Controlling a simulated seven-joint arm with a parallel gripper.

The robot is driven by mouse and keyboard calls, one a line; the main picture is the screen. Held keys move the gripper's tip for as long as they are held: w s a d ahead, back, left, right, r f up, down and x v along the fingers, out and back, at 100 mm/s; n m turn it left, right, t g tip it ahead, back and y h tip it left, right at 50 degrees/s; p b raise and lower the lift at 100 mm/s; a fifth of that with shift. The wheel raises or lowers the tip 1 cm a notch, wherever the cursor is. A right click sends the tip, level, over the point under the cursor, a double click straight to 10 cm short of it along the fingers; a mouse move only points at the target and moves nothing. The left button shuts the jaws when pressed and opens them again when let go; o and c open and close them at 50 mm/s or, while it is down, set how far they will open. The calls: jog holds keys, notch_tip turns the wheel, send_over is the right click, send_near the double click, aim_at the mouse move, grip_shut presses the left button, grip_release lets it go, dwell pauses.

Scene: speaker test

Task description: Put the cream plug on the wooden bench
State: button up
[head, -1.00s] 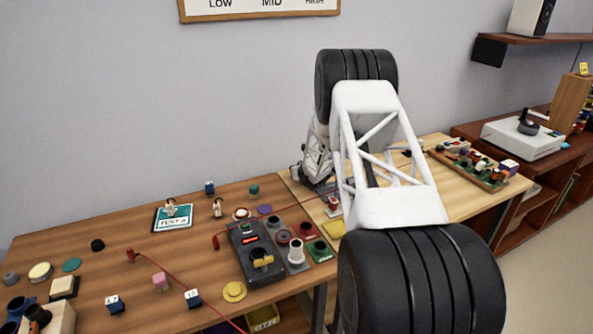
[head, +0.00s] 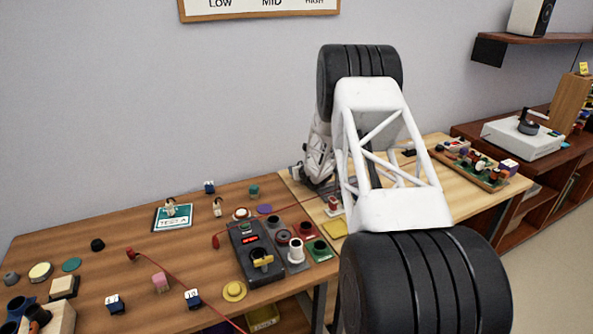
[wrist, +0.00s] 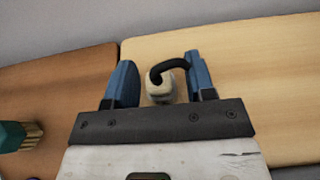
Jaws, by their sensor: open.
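In the wrist view, a small cream plug (wrist: 158,92) with a curved black piece (wrist: 174,63) on it sits between the two blue fingers of my gripper (wrist: 159,66). The fingers are apart, with a gap on the left of the plug; the right finger is close to the black piece, and I cannot tell if they touch. Behind them is the pale wooden bench (wrist: 240,55), with a darker wooden part (wrist: 60,85) to the left of a seam. I cannot tell if the plug rests on the wood. In the head view, my arm hides much of this spot.
In the head view, a dark tester box (head: 252,250) and several coloured sockets stand left of my arm. A red cable (head: 175,275) crosses the darker bench. A parts tray (head: 475,165) lies at the pale bench's far right. A teal-and-brass item (wrist: 20,136) shows at left in the wrist view.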

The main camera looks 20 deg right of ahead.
jog(key=shift+v, duration=5.25)
jog(key=s+a+r+n+g+y, duration=0.35)
jog(key=s+a+r+n, duration=0.55)
jog(key=a+r, duration=0.35)
jog(key=s+a+r+n+g+y, duration=0.2)
jog(key=s+a+r+n+y, duration=0.2)
jog(key=s+a+r+n, duration=0.8)
jog(key=s+a+r+n+g+h, duration=0.1)
jog(key=s+a+n+g, duration=0.15)
jog(key=s, duration=0.55)
jog(key=s+a+r+n+g+h, duration=0.1)
jog(key=s+a+n+h, duration=0.2)
jog(key=s, duration=0.6)
jog(key=s+a+r+n+g, duration=0.1)
jog(key=s+a+n+g, duration=0.15)
jog(key=s+n, duration=0.4)
jog(key=s+d+n+h, duration=0.2)
jog(key=s+h, duration=0.1)
jog(key=s, duration=0.9)
jog(key=shift+d+f+n+h, duration=0.15)
jog(key=shift+f+n+h, duration=0.1)
jog(key=shift+n+h, duration=0.15)
